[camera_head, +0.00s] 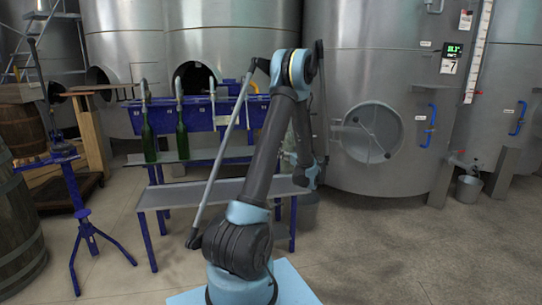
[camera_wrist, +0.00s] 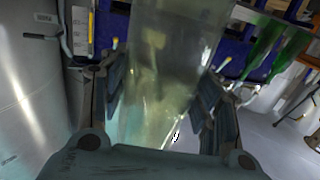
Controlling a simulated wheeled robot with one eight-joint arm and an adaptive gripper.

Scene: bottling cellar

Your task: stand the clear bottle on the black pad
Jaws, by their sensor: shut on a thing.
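In the wrist view the clear bottle (camera_wrist: 165,60) fills the middle of the picture, see-through with a faint yellow-green tint. My gripper (camera_wrist: 160,95) is shut on it, with one finger on each side. The bottle's far end runs out of the top of the view, so its full tilt cannot be told. In the head view my arm hides most of the gripper and the bottle. I cannot make out the black pad in either view.
A blue bottling rack (camera_head: 190,115) holds green bottles (camera_head: 148,138) at its left. A grey bench (camera_head: 225,193) stands in front of it. Steel tanks (camera_head: 378,70) are behind, a blue stand (camera_head: 72,190) and barrels at left.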

